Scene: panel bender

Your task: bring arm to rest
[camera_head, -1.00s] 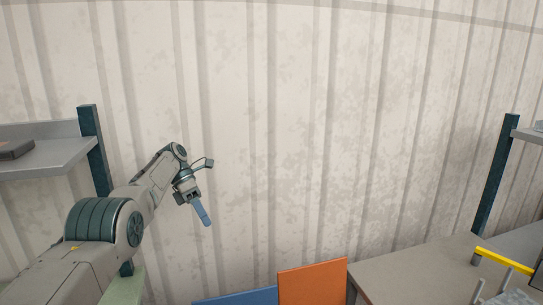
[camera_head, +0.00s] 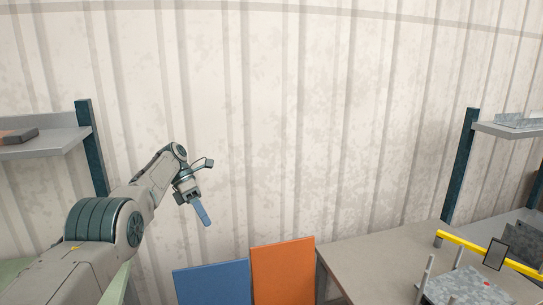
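My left arm comes in from the lower left and reaches up in front of the pale corrugated wall. Its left gripper (camera_head: 202,213) hangs in free air, tilted down to the right. A blue finger shows at its tip, but I cannot tell whether the fingers are apart or together. Nothing is seen held in it. My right arm and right gripper are out of view.
An orange panel (camera_head: 283,272) and a blue panel (camera_head: 211,283) stand at bottom centre. A grey table (camera_head: 375,262) is at right, with a metal fixture and yellow bar (camera_head: 470,245). Shelves stand at left (camera_head: 45,143) and right (camera_head: 510,129).

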